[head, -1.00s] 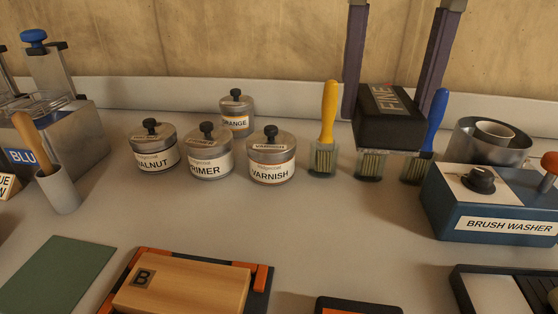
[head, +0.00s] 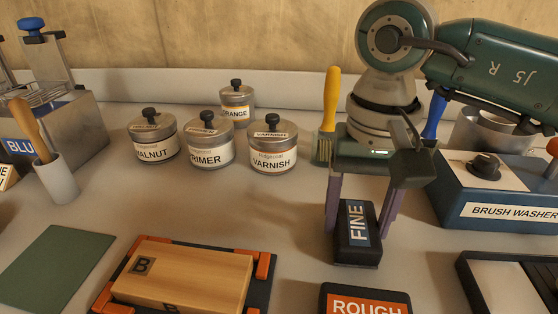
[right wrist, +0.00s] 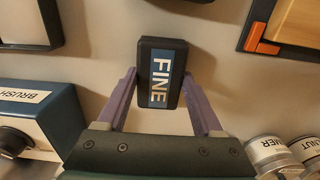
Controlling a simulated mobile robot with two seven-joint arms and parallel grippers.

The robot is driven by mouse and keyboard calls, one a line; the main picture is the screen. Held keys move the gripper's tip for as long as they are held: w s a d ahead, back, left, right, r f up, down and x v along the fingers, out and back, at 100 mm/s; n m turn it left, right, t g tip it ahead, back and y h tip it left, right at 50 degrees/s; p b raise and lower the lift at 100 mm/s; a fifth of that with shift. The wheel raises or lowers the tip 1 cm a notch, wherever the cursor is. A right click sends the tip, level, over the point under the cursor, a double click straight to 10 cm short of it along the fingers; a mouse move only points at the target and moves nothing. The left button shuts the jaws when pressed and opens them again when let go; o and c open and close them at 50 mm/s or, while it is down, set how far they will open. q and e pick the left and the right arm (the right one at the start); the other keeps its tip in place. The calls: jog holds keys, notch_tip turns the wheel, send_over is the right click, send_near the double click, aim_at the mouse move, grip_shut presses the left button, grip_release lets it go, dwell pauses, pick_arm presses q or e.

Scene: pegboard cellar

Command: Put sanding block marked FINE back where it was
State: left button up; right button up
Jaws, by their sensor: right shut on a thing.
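The black sanding block marked FINE (head: 357,235), with a blue and white label, is between the two purple fingers of my right gripper (head: 358,228). It is in front of the brush washer's left side and behind the ROUGH block. In the right wrist view the FINE block (right wrist: 163,75) lies between the fingertips of my right gripper (right wrist: 160,84), label facing the camera. My right gripper is shut on it. I cannot tell whether its underside touches the bench. My left gripper is not in view.
The ROUGH block (head: 366,301) is just in front. A wooden block marked B (head: 185,277) sits in an orange-cornered holder at left. The brush washer (head: 500,205) stands right. Lidded tins, including VARNISH (head: 272,150), and a yellow-handled brush (head: 331,105) stand behind. Bench between is clear.

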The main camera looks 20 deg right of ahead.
aim_at(357, 221)
jog(key=shift+f, duration=0.1)
jog(key=o, duration=1.2)
notch_tip(357, 221, up, 12)
jog(key=shift+r, duration=0.15)
